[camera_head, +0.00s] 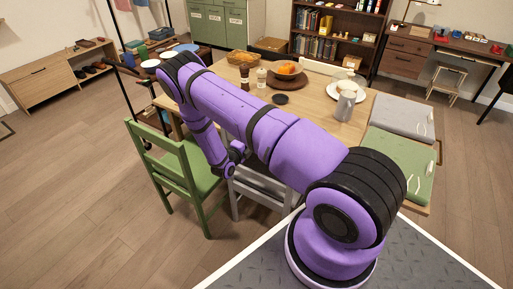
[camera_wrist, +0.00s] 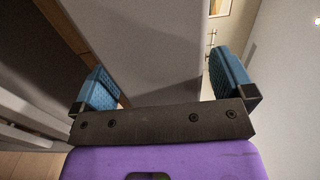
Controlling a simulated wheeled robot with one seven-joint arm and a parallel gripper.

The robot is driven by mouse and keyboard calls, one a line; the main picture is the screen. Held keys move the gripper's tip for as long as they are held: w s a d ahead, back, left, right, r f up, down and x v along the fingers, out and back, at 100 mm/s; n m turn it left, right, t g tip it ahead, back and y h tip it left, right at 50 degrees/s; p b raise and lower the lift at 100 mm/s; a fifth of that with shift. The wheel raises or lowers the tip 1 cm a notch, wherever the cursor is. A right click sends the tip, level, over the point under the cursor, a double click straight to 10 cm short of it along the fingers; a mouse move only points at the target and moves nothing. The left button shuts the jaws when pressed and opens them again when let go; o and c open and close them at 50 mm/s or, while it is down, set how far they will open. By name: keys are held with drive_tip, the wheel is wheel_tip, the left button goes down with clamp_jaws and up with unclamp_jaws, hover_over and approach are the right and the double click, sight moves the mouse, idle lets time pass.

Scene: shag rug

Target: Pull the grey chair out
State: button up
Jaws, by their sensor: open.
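The grey chair (camera_head: 262,190) stands at the near side of the wooden table (camera_head: 318,108), to the right of the green chair (camera_head: 178,172). My purple arm hides much of it in the head view. In the wrist view, my gripper (camera_wrist: 163,84) has its two blue fingers apart, with a broad grey panel (camera_wrist: 150,38) between them that looks like part of the grey chair. I cannot tell whether either finger touches it. Grey slats show at the left of the wrist view. In the head view, my gripper's fingers are not clearly visible by the chair.
Bowls, a plate and a metal jug (camera_head: 345,105) stand on the table. A clothes rack (camera_head: 118,70) is behind the green chair. Wooden floor (camera_head: 80,190) is clear at left.

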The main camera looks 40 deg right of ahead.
drive_tip(key=shift+c, duration=0.2)
drive_tip(key=c, duration=1.8)
drive_tip(key=shift+p, duration=1.55)
drive_tip(key=shift+a, duration=0.15)
